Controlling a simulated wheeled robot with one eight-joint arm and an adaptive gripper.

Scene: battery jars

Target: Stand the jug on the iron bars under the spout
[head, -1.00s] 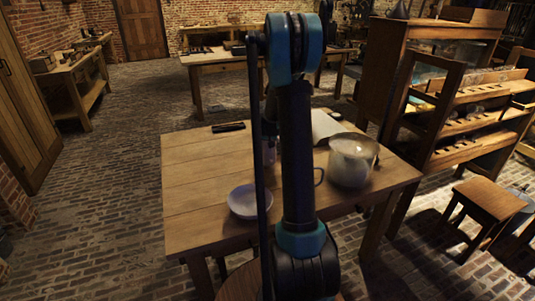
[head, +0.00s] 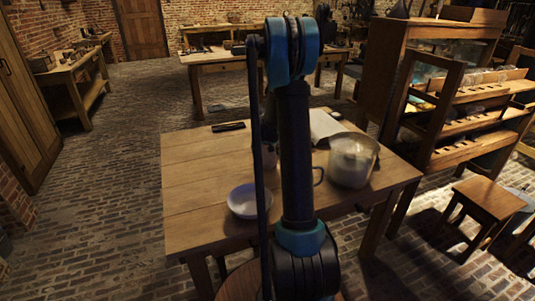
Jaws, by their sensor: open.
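My arm stands upright in the middle of the head view and covers the centre of the wooden table (head: 195,185). My gripper is not visible; the arm hides whatever is behind it. A pale vessel, perhaps the jug (head: 270,157), shows only as a sliver left of the arm. A thin curved handle (head: 319,176) shows just right of the arm; I cannot tell which vessel it belongs to. A large round grey vessel (head: 350,163) with a wide rim stands on the table's right part. I cannot make out the iron bars or the spout.
A white bowl (head: 243,201) sits near the table's front edge. A dark flat object (head: 228,127) and a pale sheet (head: 325,124) lie toward the back. The table's left side is clear. A wooden cabinet (head: 430,70) and a stool (head: 487,203) stand to the right.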

